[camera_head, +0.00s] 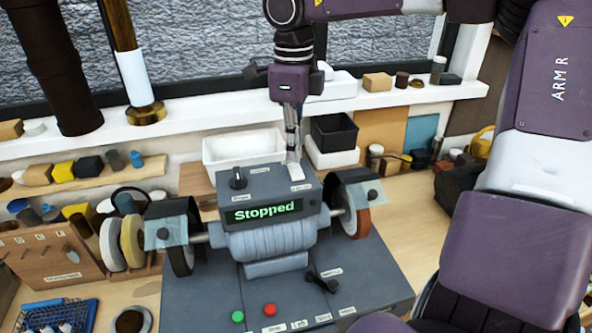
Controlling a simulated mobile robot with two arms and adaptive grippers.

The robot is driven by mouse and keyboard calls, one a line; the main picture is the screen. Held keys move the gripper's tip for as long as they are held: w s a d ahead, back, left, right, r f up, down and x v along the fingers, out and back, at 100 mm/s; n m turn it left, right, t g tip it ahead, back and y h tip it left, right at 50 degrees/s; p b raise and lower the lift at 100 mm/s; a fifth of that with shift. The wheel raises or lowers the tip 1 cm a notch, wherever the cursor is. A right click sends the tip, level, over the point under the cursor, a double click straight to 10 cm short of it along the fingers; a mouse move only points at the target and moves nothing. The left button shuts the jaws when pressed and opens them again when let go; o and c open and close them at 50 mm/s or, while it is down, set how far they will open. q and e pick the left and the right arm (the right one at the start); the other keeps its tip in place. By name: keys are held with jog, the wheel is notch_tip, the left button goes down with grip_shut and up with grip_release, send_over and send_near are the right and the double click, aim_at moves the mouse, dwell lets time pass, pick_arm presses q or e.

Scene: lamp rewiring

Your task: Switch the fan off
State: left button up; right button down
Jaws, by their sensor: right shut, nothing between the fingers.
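A grey bench machine (267,240) with a wheel at each end stands on the bench, and its green display (262,211) reads "Stopped". No fan shows plainly. The machine's top has a black knob switch (238,178) at the left and a light-coloured switch (296,172) at the right, with small labels too blurred to read. My right gripper (292,158) points down, shut and empty, with its tips at or just above the light switch. I cannot tell whether they touch. On the base are a green button (238,316), a red button (270,310) and a black lever (323,283). My left gripper is not in view.
A white bin (243,148) and a black bin (334,131) stand behind the machine. A wooden rack (50,258) with discs and a blue basket (60,318) are at the left. The wooden bench (405,215) is clear right of the machine.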

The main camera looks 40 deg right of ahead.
aim_at(294, 166)
jog(key=shift+f+b, duration=0.7)
jog(key=shift+f, duration=0.25)
jog(key=shift+r, duration=0.1)
jog(key=shift+r+p, duration=2.55)
jog(key=shift+r, duration=0.95)
jog(key=shift+a+f, duration=0.1)
jog(key=shift+f, duration=0.05)
